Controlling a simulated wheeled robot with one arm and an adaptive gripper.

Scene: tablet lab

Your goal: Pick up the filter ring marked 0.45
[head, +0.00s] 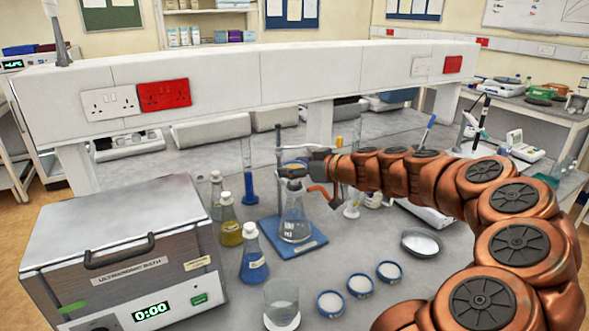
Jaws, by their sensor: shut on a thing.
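Three small round rings with blue rims and pale faces lie in a slanting row on the bench: a near one (330,303), a middle one (360,285) and a far one (389,271). Their markings are too small to read, so I cannot tell which is 0.45. My gripper (312,172) is beyond the rings and raised, beside the rod of a stand (279,150) and above a conical flask (295,222). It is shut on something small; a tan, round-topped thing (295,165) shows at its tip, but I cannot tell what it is.
The ultrasonic bath (120,235) fills the left front. Bottles with yellow (231,230) and blue liquid (253,262) and a glass beaker (282,308) stand beside it. A round dish (420,243) lies right of the rings. A white shelf (225,80) crosses behind.

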